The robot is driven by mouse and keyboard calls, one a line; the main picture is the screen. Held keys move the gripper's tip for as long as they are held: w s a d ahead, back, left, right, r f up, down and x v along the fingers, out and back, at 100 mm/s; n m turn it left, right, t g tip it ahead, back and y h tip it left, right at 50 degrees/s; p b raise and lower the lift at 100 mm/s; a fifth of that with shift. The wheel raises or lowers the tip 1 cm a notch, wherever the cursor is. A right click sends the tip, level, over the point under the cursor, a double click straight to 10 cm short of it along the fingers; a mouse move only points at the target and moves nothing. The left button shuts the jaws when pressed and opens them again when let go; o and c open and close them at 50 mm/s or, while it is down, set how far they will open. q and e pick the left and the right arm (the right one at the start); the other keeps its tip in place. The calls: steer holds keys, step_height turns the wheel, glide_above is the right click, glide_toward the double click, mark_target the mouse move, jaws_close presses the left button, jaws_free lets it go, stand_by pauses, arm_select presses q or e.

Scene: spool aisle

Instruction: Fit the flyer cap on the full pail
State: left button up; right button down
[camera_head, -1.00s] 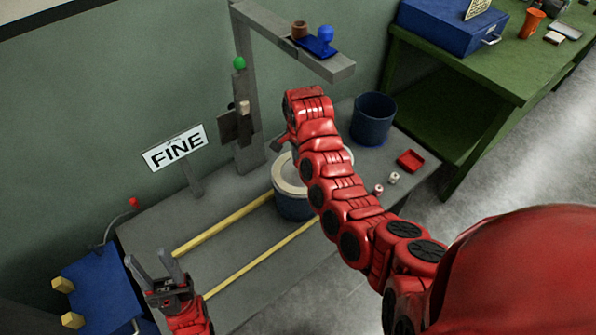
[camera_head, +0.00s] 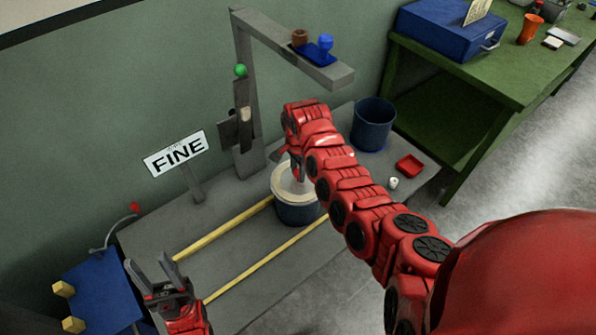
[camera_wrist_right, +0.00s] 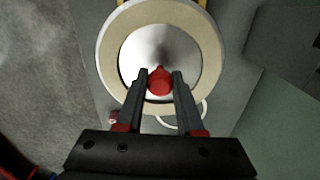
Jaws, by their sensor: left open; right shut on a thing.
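The blue pail with a cream top (camera_head: 296,211) stands near the yellow rails below the overhead arm. My right gripper (camera_wrist_right: 160,78) is shut on the red knob (camera_wrist_right: 160,84) of a silver, cone-like cap (camera_wrist_right: 142,50). In the right wrist view the cap lies roughly centred inside the cream ring (camera_wrist_right: 108,52); whether it rests on the pail or hovers just above I cannot tell. In the head view my right arm hides much of the cap and gripper. My left gripper (camera_head: 150,270) is open and empty, low at the left, away from the pail.
A grey post (camera_head: 246,90) with an overhead arm rises behind the pail. A second blue pail (camera_head: 373,128), a red tray (camera_head: 409,166) and a white spool (camera_head: 393,183) are at the right. A FINE sign (camera_head: 176,154) stands at the left, and a green bench (camera_head: 480,75) at the back right.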

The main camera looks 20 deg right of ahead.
steer(key=c, duration=0.5)
jaws_free()
steer(key=shift+c, duration=0.2)
